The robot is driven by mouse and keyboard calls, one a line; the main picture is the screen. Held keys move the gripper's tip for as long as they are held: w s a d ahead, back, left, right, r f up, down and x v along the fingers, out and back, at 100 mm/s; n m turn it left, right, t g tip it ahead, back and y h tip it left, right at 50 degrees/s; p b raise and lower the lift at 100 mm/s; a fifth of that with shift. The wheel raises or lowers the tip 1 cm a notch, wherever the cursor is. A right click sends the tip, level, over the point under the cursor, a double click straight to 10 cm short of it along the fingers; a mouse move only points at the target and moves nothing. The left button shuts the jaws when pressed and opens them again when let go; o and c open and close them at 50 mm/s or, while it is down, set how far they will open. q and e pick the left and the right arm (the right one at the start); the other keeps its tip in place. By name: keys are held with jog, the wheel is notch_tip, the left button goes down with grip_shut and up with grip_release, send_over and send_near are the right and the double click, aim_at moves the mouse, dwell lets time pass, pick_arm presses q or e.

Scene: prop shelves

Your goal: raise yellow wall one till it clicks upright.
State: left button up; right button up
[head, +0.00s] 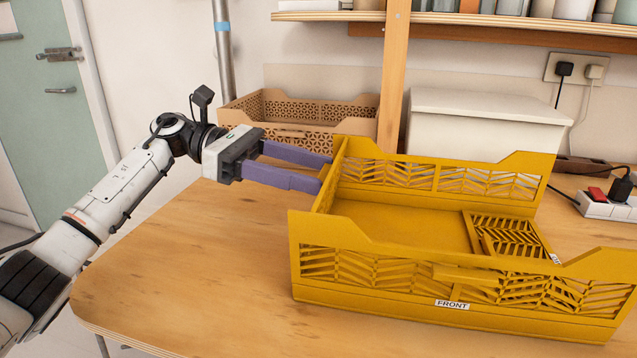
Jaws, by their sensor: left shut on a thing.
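A yellow folding crate (385,296) stands on the wooden table, its long near wall marked FRONT. The long far wall (400,174) and the near wall stand up. My left gripper (326,174) is at the crate's left end, its purple fingers shut on the short left wall (327,190). That wall shows almost edge-on and looks raised; I cannot tell whether it is fully upright or clicked. At the right end a latticed short panel (508,236) lies folded inside over the crate floor, with a partly hidden label at its corner. My right gripper is not in view.
A tan crate (300,140) and a white lidded box (480,125) stand behind the yellow crate. A wooden post (393,85) rises behind it to a shelf. A power strip (605,205) with plugs lies at the right. The table's left front (190,280) is clear.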

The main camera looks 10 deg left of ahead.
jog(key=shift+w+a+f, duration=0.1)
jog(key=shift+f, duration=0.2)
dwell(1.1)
